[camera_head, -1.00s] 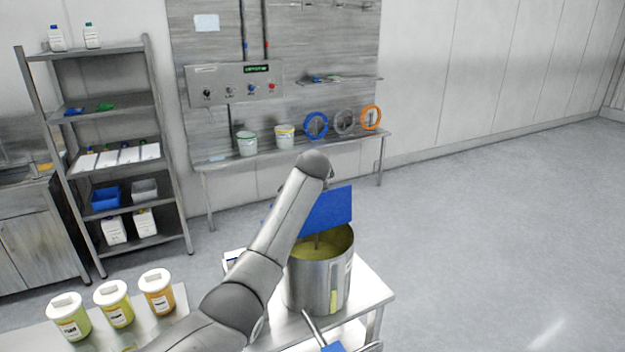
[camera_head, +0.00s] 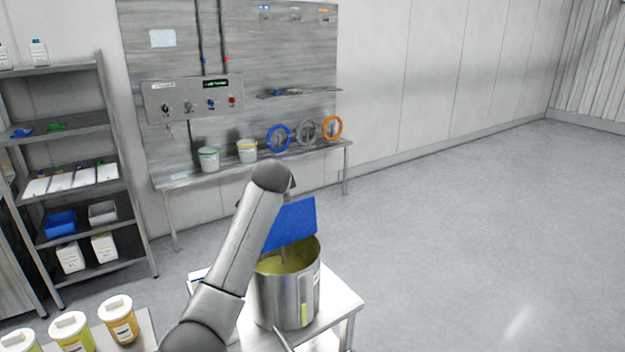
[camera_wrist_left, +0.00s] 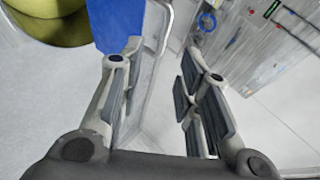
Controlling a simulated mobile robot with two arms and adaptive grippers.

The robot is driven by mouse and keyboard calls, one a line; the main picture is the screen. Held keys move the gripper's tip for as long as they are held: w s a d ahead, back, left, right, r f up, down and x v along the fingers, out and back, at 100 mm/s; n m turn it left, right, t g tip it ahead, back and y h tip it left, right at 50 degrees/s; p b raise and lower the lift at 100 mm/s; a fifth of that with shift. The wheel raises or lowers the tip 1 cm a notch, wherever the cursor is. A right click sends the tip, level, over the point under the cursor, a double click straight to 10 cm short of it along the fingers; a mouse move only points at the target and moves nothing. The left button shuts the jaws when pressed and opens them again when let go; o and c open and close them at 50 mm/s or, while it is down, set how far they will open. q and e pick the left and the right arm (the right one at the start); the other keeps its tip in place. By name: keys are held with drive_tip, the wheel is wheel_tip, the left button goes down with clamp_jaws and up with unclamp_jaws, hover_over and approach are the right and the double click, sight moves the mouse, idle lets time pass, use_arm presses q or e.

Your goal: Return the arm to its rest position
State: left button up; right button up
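My left arm (camera_head: 240,240) rises from the bottom of the head view and bends at the top, just left of the steel pot (camera_head: 290,298). Its gripper is hidden there behind the arm and a blue panel (camera_head: 290,222). In the left wrist view my left gripper (camera_wrist_left: 165,72) is open, with its fingers apart and nothing between them. The blue panel (camera_wrist_left: 115,20) is beyond the left finger, with a metal loop beside it. The pot's yellow contents (camera_wrist_left: 55,30) show at the upper left. My right gripper is not in view.
The pot stands on a steel table (camera_head: 335,312). Lidded tubs (camera_head: 118,320) stand at the lower left. A shelf rack (camera_head: 118,190) is at the left. A wall bench (camera_head: 185,180) holds two buckets and coloured hose rings. The floor (camera_head: 450,240) on the right is clear.

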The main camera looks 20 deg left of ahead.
use_arm(q)
drive_tip(key=s+d+f+n+g+h, duration=0.1)
drive_tip(key=s+d+f+n+g, duration=0.15)
drive_tip(key=s+f, duration=0.95)
drive_tip(key=s+d+f+n+g+h, duration=0.1)
drive_tip(key=s+d+f, duration=0.3)
drive_tip(key=s+f, duration=0.75)
drive_tip(key=s+d+f+n+g+h, duration=0.1)
drive_tip(key=s+d+f+n+g, duration=0.15)
drive_tip(key=s, duration=1.15)
drive_tip(key=s+d+f+n+g+h, duration=0.15)
drive_tip(key=s+f, duration=0.25)
drive_tip(key=s, duration=1)
drive_tip(key=s+f+b+x, duration=0.1)
drive_tip(key=s+b+x, duration=0.2)
drive_tip(key=x, duration=1.2)
drive_tip(key=s+a+f+b+x, duration=0.15)
drive_tip(key=s+x, duration=0.25)
drive_tip(key=x, duration=1.1)
drive_tip(key=s+a+f+g+b, duration=0.1)
drive_tip(key=s+f+b, duration=0.4)
drive_tip(key=s+f, duration=1.2)
wheel_tip(320, 180, down, 3)
drive_tip(key=shift+s+a+f+g, duration=0.1)
drive_tip(key=shift+s+a+g, duration=0.3)
drive_tip(key=shift+a, duration=0.5)
